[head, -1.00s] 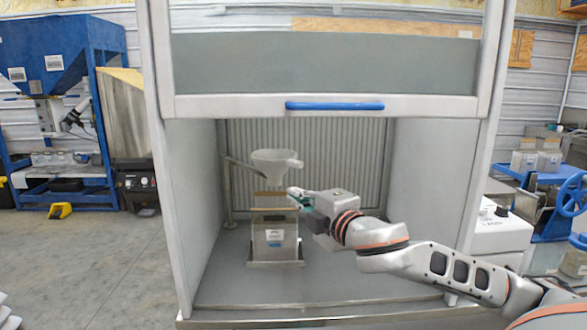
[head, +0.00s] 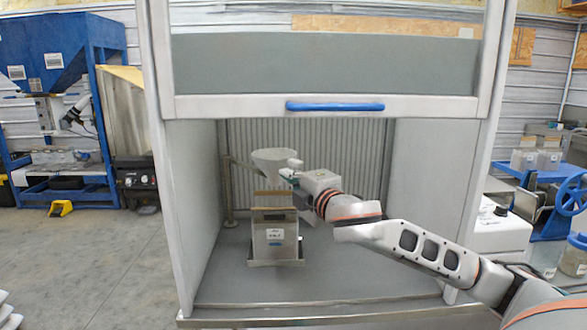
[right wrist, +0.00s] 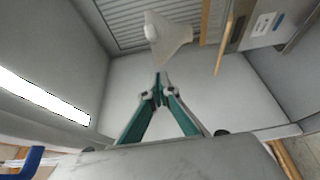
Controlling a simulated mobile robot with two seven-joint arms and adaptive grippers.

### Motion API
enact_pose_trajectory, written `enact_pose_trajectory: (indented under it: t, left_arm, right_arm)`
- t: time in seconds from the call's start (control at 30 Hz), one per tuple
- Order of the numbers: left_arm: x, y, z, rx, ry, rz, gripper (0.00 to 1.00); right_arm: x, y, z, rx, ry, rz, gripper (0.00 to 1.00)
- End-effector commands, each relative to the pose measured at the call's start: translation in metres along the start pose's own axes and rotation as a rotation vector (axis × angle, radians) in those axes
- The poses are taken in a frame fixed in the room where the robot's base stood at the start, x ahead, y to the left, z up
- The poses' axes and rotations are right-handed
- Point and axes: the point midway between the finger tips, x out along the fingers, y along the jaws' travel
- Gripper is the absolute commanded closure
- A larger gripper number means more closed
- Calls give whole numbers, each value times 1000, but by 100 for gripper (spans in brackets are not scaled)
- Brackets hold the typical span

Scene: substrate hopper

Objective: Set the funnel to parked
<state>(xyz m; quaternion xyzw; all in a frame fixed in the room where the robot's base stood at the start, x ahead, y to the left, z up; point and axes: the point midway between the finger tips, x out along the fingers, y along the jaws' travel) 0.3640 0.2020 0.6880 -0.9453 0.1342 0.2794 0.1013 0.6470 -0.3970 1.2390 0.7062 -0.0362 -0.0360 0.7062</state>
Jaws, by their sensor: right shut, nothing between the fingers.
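The pale grey funnel (head: 272,158) sits on a side arm from a metal post (head: 229,190) inside the hood, over a box with a white label (head: 274,236). My right gripper (head: 288,177) is at the funnel's right side, close to its small handle or tab. Its fingers are shut and empty. In the right wrist view the teal fingers (right wrist: 160,78) come together just short of the funnel (right wrist: 172,42); I cannot tell whether they touch it. My left gripper does not show.
The hood's raised sash with a blue handle (head: 335,106) hangs above my right arm. Side walls bound the hood left and right. The box stands on a metal tray (head: 262,263). The hood floor (head: 340,280) to its right is clear.

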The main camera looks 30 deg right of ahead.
Motion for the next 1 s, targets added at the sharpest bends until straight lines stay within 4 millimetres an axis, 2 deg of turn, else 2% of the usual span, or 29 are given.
enact_pose_trajectory:
  t: [0.03,0.17,0.2,0.33,0.5,1.0]
  left_arm:
    - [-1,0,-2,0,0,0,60]
    - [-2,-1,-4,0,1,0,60]
    - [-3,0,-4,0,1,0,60]
    - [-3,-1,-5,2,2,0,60]
    - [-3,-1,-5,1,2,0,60]
    - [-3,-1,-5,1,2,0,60]
  right_arm:
    - [11,2,0,3,-1,0,100]
    - [36,2,0,2,0,1,100]
    - [38,1,6,-3,-4,0,100]
    - [41,0,25,-4,-3,-1,100]
    - [44,-1,36,-2,0,-1,100]
    - [44,-1,42,-1,0,-1,100]
